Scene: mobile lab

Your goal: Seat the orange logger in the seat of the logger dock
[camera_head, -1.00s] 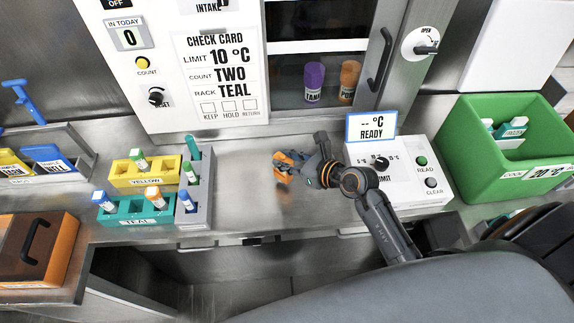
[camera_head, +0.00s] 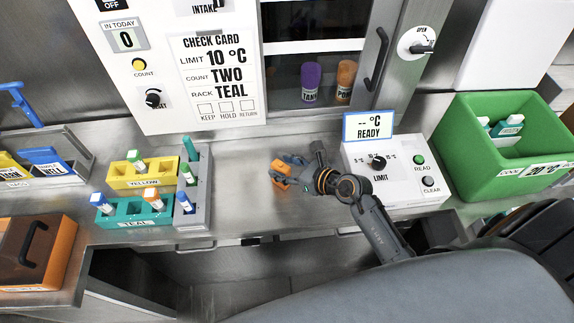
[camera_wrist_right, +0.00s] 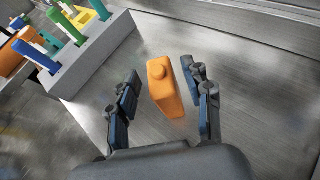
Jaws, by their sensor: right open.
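The orange logger (camera_head: 281,171) stands on the steel bench left of the white console. In the right wrist view the orange logger (camera_wrist_right: 162,86) has a round knob on its upper face and sits between the spread fingers. In the head view my right gripper (camera_head: 287,167) partly covers the logger. The white console (camera_head: 397,168), with a READY display, may be the logger dock; I cannot make out a seat. My left gripper is not in view.
A grey rack (camera_head: 198,209) with tubes, a yellow rack (camera_head: 122,181) and a teal rack (camera_head: 122,217) stand left of the logger. A green crate (camera_head: 466,150) is at the right. Bare bench (camera_head: 237,190) lies between the grey rack and logger.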

